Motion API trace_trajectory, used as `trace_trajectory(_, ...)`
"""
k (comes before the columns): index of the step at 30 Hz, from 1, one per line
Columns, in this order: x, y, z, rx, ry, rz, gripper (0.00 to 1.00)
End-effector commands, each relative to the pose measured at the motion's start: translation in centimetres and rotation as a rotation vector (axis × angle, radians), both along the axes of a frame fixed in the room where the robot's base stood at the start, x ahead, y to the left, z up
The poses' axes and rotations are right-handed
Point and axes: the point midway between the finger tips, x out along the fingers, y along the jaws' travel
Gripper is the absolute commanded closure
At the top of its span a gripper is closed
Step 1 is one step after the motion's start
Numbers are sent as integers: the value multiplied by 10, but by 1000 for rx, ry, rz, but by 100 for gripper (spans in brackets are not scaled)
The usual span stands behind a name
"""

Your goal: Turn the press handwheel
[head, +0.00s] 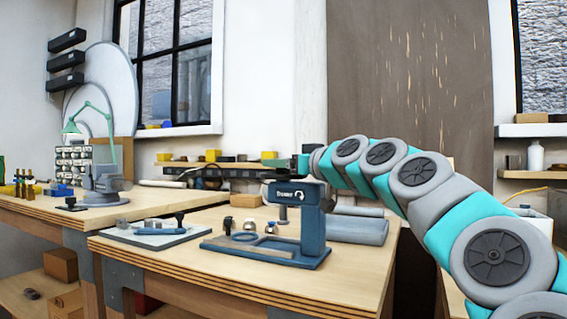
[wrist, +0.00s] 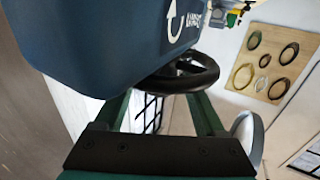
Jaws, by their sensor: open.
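The blue press (head: 313,225) stands on the front bench, with a "Down" label and a curved arrow on its head. In the wrist view the press head (wrist: 100,40) fills the upper left, its lettering upside down. The black handwheel (wrist: 192,77) shows beside the head, just beyond my fingertips. My gripper (wrist: 160,95) is open, its two green fingers reaching toward the wheel rim with nothing held between them. Whether a finger touches the rim I cannot tell.
A grey mat with tools (head: 150,233) lies left of the press on the bench. A grey-blue block (head: 358,230) lies to its right. The left bench holds a green lamp (head: 105,125). The bench front right is clear.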

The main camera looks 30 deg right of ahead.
Motion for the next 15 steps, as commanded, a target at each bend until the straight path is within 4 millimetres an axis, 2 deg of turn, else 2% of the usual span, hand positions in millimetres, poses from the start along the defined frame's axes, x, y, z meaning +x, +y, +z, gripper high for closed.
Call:
trace_trajectory(6, 0, 0, 0, 0, 0, 0, 30)
trace_trajectory(15, 0, 0, 0, 0, 0, 0, 64)
